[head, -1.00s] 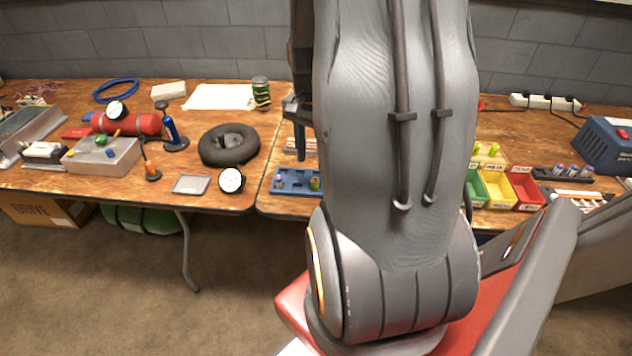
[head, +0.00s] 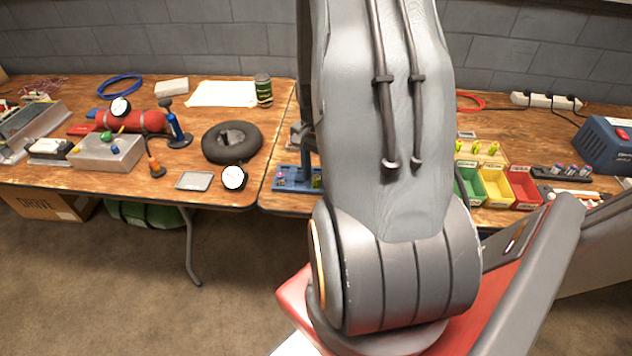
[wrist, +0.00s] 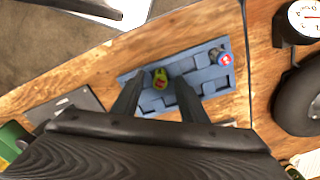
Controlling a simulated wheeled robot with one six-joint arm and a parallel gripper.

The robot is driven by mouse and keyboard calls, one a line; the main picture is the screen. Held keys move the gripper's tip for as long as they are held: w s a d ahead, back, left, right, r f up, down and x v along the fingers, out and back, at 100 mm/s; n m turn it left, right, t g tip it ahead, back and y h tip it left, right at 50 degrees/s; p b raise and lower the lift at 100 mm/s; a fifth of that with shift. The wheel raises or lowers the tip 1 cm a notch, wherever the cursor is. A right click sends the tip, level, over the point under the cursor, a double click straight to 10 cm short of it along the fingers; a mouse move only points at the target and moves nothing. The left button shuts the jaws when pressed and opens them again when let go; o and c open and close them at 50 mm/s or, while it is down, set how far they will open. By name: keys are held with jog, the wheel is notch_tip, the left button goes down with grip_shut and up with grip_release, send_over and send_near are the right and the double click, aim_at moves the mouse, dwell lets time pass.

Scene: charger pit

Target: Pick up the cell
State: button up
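A blue tray (wrist: 178,103) with recesses lies on the wooden table in the wrist view; it also shows beside my arm in the head view (head: 290,187). A second cell with a red and white top (wrist: 225,60) stands near the tray's other end. My gripper (wrist: 157,85) is open above the tray, its fingers on either side of the yellow-green cell in the wrist view. I cannot tell the height gap. My arm hides most of the gripper in the head view.
A round gauge (head: 233,177) and a black ring (head: 232,143) lie left of the tray. Green, yellow and red bins (head: 524,187), with cells behind them, stand to the right. The tray is close to the table's front edge.

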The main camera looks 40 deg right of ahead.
grip_shut()
jog(key=shift+r, duration=0.1)
dwell(0.3)
